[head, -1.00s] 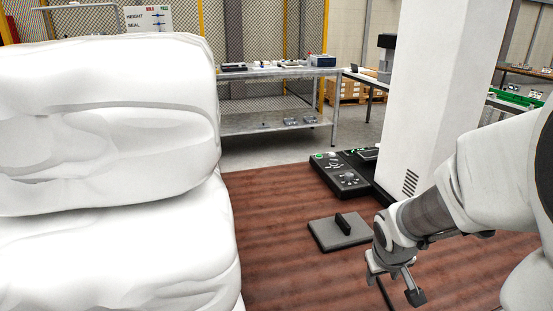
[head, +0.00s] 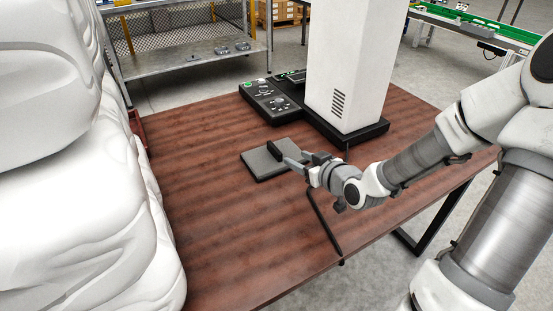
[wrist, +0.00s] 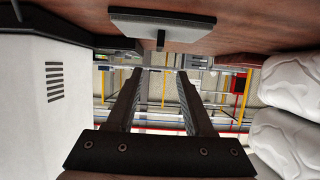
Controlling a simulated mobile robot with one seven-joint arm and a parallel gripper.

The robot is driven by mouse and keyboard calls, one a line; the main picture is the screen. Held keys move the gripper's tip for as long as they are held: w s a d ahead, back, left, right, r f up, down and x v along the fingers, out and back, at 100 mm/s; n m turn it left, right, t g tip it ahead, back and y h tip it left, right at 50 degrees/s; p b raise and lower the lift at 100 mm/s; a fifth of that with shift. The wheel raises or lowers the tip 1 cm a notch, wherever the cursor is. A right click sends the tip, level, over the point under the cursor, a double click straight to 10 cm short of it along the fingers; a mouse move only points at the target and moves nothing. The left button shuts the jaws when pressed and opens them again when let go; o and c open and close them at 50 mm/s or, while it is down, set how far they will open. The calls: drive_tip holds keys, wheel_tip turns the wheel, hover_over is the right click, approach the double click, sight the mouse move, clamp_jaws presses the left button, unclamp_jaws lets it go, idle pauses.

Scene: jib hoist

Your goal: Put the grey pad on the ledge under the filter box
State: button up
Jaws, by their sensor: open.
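The grey pad (head: 260,166) lies flat on the brown table, with an upright black handle (head: 275,151) on top. In the wrist view the pad (wrist: 190,27) shows at the top, its handle (wrist: 160,40) pointing down in the picture. My gripper (head: 298,159) is open and empty, just right of the pad in the head view, fingers pointing at it. In the wrist view my gripper's fingers (wrist: 158,78) are spread apart, with the handle beyond them. I cannot make out a filter box or a ledge for certain.
A white vented column (head: 352,60) on a black base stands behind the pad, beside a black control panel (head: 270,101). Large white wrapped sacks (head: 60,190) are stacked at the left. The front of the brown table (head: 235,240) is mostly clear. A metal shelf (head: 185,55) stands behind.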

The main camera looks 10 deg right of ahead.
sight(275, 147)
drive_tip(key=b+x, duration=0.5)
drive_tip(key=x, duration=0.9)
drive_tip(key=shift+w+f, duration=0.2)
drive_tip(key=shift+w, duration=0.05)
clamp_jaws()
